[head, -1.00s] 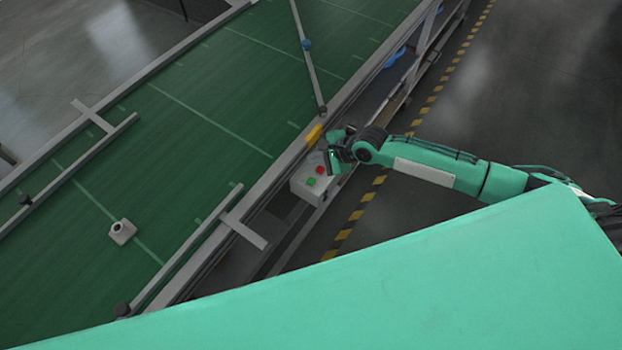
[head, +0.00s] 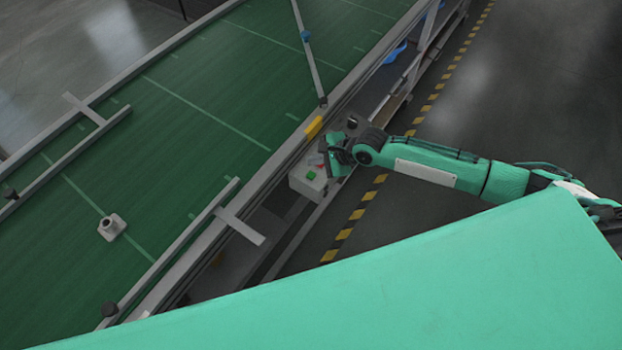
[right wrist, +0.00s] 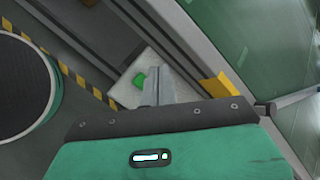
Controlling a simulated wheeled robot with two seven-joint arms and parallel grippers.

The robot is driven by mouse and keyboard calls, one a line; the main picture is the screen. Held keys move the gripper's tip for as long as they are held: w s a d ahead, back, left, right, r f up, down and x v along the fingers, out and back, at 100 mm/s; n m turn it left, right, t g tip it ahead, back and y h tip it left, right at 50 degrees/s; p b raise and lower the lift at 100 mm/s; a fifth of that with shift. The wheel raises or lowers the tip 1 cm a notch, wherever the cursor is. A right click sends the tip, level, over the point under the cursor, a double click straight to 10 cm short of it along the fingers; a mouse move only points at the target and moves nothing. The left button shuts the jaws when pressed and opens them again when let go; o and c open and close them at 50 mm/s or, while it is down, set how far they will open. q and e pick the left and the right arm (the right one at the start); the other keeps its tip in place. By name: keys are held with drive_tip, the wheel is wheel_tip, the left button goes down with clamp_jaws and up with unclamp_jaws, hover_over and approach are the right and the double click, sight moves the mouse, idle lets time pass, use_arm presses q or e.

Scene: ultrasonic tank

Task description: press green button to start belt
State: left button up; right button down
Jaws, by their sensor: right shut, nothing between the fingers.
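The green button (head: 311,175) is on the top of a light grey control box (head: 306,187) mounted at the near side of the conveyor. In the right wrist view the green button (right wrist: 139,80) shows just left of the shut fingers, on the pale box top (right wrist: 128,95). My right gripper (head: 327,160) is shut and empty, over the box close to the button; whether it touches the box I cannot tell. It hides most of the red button (head: 318,161). The green conveyor belt (head: 170,150) runs diagonally through the head view. My left gripper is not in view.
A small grey fitting (head: 112,227) sits on the belt. Metal guide rails (head: 190,250) line the belt, and a yellow block (head: 314,127) is on the rail beside the box. A yellow-black floor stripe (head: 357,214) runs alongside; the floor to its right is open.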

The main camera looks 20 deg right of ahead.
sight(315, 176)
drive_tip(key=shift+f+b, duration=0.45)
drive_tip(key=shift+f, duration=0.45)
wheel_tip(315, 176, down, 2)
drive_tip(key=shift+f+b, duration=0.1)
drive_tip(key=shift+b, duration=0.25)
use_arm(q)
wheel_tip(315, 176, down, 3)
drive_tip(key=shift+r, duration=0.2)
use_arm(e)
drive_tip(key=shift+f, duration=0.1)
idle(0.6)
drive_tip(key=shift+f, duration=0.35)
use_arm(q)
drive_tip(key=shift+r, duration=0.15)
